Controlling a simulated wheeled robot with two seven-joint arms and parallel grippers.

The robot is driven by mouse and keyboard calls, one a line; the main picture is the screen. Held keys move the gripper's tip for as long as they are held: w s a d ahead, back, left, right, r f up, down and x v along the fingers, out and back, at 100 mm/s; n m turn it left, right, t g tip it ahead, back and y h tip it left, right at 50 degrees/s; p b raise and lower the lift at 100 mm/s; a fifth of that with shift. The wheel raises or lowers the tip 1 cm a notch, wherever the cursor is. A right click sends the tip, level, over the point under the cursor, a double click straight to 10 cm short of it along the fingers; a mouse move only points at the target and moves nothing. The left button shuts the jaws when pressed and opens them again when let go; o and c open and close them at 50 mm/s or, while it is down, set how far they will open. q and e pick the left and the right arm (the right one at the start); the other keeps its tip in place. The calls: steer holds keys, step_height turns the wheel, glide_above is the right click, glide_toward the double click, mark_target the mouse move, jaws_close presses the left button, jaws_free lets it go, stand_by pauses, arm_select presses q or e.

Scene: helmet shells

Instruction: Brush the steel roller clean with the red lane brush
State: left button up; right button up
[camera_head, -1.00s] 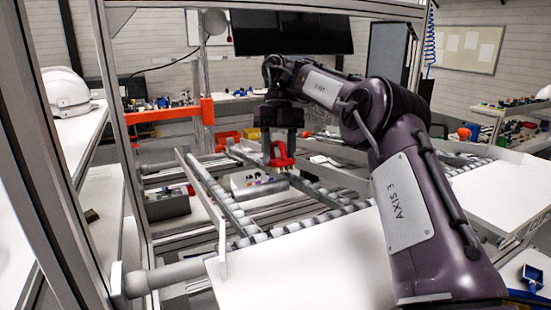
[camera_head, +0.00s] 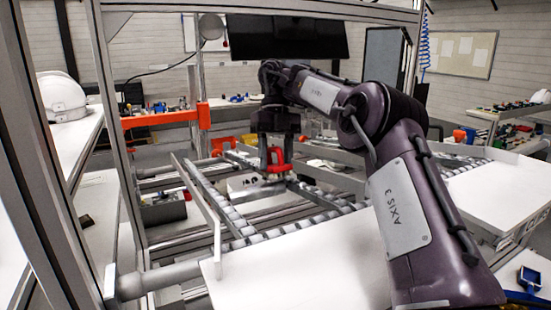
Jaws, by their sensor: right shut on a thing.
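My right gripper (camera_head: 276,150) reaches in from the right over the roller lanes. It is shut on the red lane brush (camera_head: 277,161) and holds it with the bristle side down. The steel roller (camera_head: 257,191) lies across the gap between the lanes, just below and slightly left of the brush. I cannot tell whether the bristles touch it. Any dirt on the roller is too small to make out. My left gripper is not in view.
Lanes of small grey wheels (camera_head: 222,207) run on both sides of the roller. A white panel (camera_head: 310,270) lies in front and another (camera_head: 500,195) at right. An orange-red bracket (camera_head: 165,117) and frame posts stand at left. White helmet shells (camera_head: 62,97) sit far left.

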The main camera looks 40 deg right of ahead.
steer(key=shift+s+f+b, duration=0.15)
steer(key=shift+f+b, duration=0.25)
steer(key=shift+b, duration=0.05)
steer(key=shift+a, duration=0.1)
steer(key=shift+f+p, duration=0.15)
steer(key=shift+p, duration=0.4)
stand_by(0.9)
steer(key=shift+p+v, duration=1.2)
steer(key=shift+v, duration=0.35)
steer(key=shift+a, duration=0.15)
